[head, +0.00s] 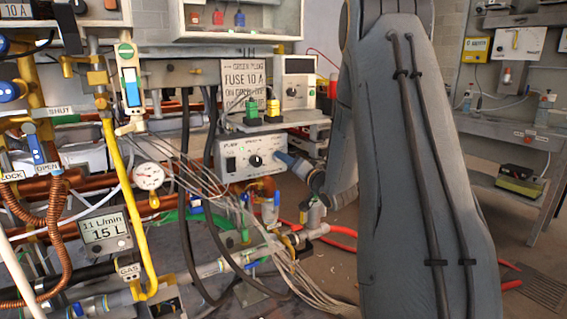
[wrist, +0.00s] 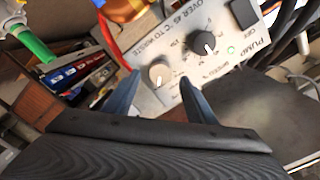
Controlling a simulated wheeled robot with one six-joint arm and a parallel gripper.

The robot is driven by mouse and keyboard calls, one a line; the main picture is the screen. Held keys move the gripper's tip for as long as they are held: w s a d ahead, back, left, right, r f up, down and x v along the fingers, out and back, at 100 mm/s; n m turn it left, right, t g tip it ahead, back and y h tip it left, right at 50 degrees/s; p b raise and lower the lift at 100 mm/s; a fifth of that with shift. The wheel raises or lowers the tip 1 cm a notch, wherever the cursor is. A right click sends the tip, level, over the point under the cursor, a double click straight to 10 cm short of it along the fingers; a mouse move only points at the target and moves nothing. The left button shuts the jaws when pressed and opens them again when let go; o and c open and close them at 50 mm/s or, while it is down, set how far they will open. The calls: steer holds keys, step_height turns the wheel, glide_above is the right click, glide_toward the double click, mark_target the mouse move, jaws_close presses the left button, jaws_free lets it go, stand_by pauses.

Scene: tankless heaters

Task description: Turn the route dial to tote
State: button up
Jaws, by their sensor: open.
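A grey control box (head: 238,172) with a black knob (head: 255,160) stands at mid-height in the head view. In the wrist view the box face (wrist: 228,72) appears turned, with a black pointer knob (wrist: 204,43) and a smaller beige knob (wrist: 157,72). Lettering reads "PUMP" and "over 45 °C to waste". No "tote" mark is readable, and I cannot tell which knob is the route dial. My gripper (wrist: 159,82) is open, its blue-grey fingertips on either side of the beige knob in the picture; contact is unclear. In the head view my gripper (head: 283,158) is at the box's right end.
A shelf (head: 300,122) with green and yellow plugs sits above the box. Copper pipes, hoses and a bundle of grey cables (head: 215,190) crowd the left and below. A red hose (head: 343,231) lies on the floor. My arm hides much of the right middle.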

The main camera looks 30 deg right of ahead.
steer(key=shift+w+a, duration=0.1)
steer(key=shift+w, duration=1.45)
steer(key=shift+c, duration=0.2)
steer(key=c, duration=1)
